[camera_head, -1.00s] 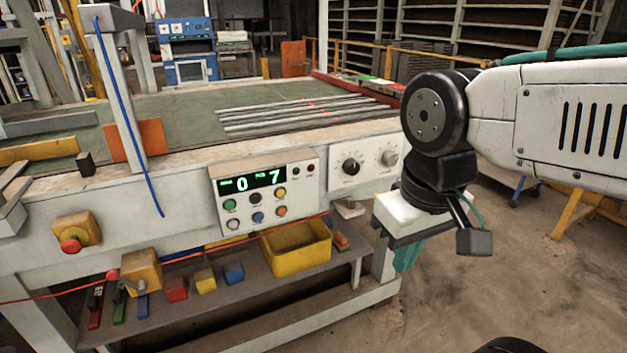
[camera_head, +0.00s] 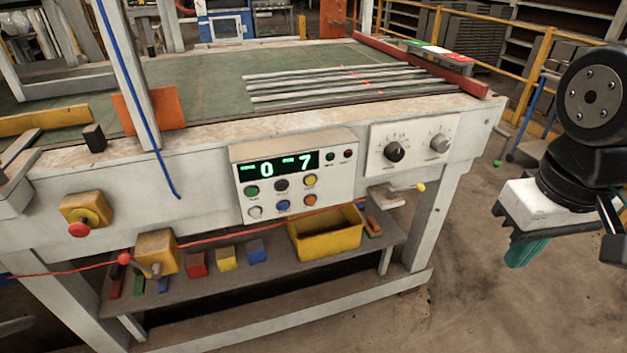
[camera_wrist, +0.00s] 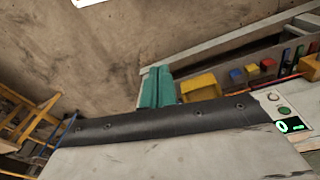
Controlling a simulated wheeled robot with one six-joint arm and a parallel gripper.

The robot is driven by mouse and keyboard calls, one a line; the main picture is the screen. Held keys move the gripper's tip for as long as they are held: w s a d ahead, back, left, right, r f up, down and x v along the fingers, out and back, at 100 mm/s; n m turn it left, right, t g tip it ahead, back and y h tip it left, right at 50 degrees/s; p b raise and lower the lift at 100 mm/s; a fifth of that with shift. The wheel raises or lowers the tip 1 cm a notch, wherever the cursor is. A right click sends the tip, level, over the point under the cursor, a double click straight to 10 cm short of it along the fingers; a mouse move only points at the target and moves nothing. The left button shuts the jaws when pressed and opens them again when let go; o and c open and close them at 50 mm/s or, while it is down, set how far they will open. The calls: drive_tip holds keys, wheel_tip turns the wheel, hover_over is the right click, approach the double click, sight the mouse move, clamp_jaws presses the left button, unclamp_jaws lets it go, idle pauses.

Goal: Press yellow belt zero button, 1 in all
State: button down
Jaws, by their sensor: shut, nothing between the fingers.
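The white control panel (camera_head: 293,205) is on the front of the conveyor table, with a display (camera_head: 278,164) reading 0 and 7 in green. Its yellow button (camera_head: 310,180) is at the upper right of the coloured buttons, below the display. Green, black, white, blue and orange buttons surround it. My gripper (camera_head: 522,256) has teal fingers, is shut and empty, and hangs well to the right of the panel, touching nothing. In the wrist view the fingers (camera_wrist: 156,88) point away from the panel, whose display (camera_wrist: 290,126) shows partly at the right edge; the yellow button cannot be made out there.
A dial plate (camera_head: 412,148) is right of the panel. A red knob (camera_head: 79,229) on a yellow housing is at left. A red cord runs below the panel. The lower shelf holds a yellow bin (camera_head: 326,236) and coloured blocks. Open floor lies at the right.

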sight(311, 181)
drive_tip(key=w+f+n+h, duration=0.5)
drive_tip(key=w+n+h, duration=0.75)
drive_tip(key=n, duration=0.55)
drive_tip(key=w+a+f+n+t+y, duration=0.1)
drive_tip(key=w+a+f+n+t, duration=0.1)
drive_tip(key=a+n+t, duration=0.3)
drive_tip(key=w+a+f+n+t+y, duration=0.1)
drive_tip(key=w+a+f+n+t, duration=0.2)
drive_tip(key=a+n, duration=0.6)
drive_tip(key=w+a+f+n+t+y, duration=0.1)
drive_tip(key=w+a+f+n+t, duration=0.2)
drive_tip(key=a+n+t, duration=0.4)
drive_tip(key=shift+w+a+f+t+y, duration=0.25)
drive_tip(key=shift+a+f+t+y, duration=0.1)
drive_tip(key=shift+a+f, duration=0.6)
drive_tip(key=shift+w+r, duration=0.1)
drive_tip(key=shift+r, duration=0.05)
drive_tip(key=shift+w+a, duration=0.4)
drive_tip(key=shift+w, duration=0.95)
drive_tip(key=shift+w+a, duration=0.45)
drive_tip(key=shift+w, duration=0.95)
drive_tip(key=shift+w+a, duration=0.4)
drive_tip(key=shift+w, duration=0.95)
drive_tip(key=shift+w, duration=0.1)
drive_tip(key=shift+w+a, duration=0.1)
drive_tip(key=shift+w, duration=0.2)
